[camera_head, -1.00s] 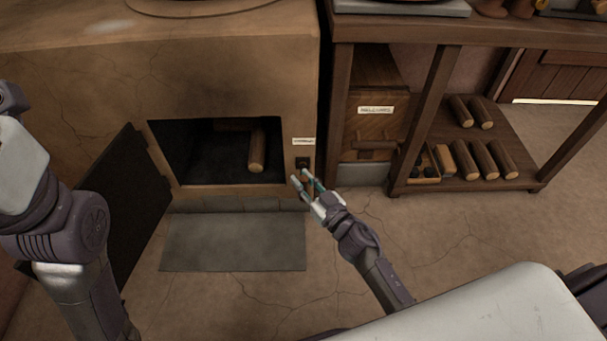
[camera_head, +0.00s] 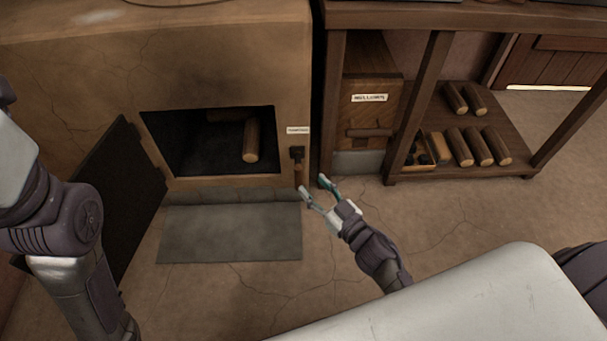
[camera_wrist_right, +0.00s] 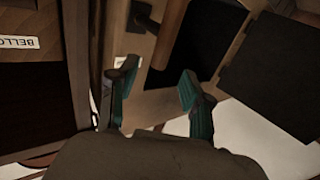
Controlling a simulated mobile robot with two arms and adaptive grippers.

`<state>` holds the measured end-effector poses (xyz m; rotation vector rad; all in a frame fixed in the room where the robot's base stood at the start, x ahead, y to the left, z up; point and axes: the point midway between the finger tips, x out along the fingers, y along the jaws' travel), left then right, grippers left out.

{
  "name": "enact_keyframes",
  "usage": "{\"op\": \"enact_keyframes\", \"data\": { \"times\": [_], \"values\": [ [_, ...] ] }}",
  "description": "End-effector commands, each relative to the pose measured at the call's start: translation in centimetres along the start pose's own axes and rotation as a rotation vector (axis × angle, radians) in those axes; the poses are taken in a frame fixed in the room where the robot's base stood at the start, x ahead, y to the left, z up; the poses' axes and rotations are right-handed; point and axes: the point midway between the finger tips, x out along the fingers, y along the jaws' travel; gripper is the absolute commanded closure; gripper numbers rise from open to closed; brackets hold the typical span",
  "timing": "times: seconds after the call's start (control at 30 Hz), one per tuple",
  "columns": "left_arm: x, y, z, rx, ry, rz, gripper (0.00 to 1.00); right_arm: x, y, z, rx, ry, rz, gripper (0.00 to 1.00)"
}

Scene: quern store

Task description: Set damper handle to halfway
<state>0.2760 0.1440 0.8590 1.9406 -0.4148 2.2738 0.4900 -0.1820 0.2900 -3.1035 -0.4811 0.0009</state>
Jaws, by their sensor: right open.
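The damper handle (camera_head: 298,172) is a short brown wooden grip below a dark bracket (camera_head: 297,153) on the stove front, right of the firebox opening. It points down in the head view. A small white label (camera_head: 298,130) sits above it. My right gripper (camera_head: 314,187) is open and empty, its fingertips just below and right of the handle, apparently clear of it. In the right wrist view the handle (camera_wrist_right: 172,32) shows beyond the open fingers (camera_wrist_right: 158,95). My left arm shows at the left, but its gripper is out of view.
The firebox (camera_head: 200,150) is open, with logs (camera_head: 250,142) inside and its dark door (camera_head: 115,200) swung left. A grey plate (camera_head: 230,233) lies on the floor. A bellows box (camera_head: 370,100) and a wooden shelf with logs (camera_head: 460,147) stand right. The floor before my right gripper is clear.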

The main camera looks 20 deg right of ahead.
Motion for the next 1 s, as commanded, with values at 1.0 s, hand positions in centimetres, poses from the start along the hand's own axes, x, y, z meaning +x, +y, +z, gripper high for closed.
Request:
{"op": "enact_keyframes", "data": {
  "times": [1.0],
  "values": [
    [0.0, -0.1, 0.1, -0.001, -0.006, -0.002, 0.21, -4.8, -0.3, -0.9, -0.002, 0.018, -0.008, 0.50]
  ]
}}
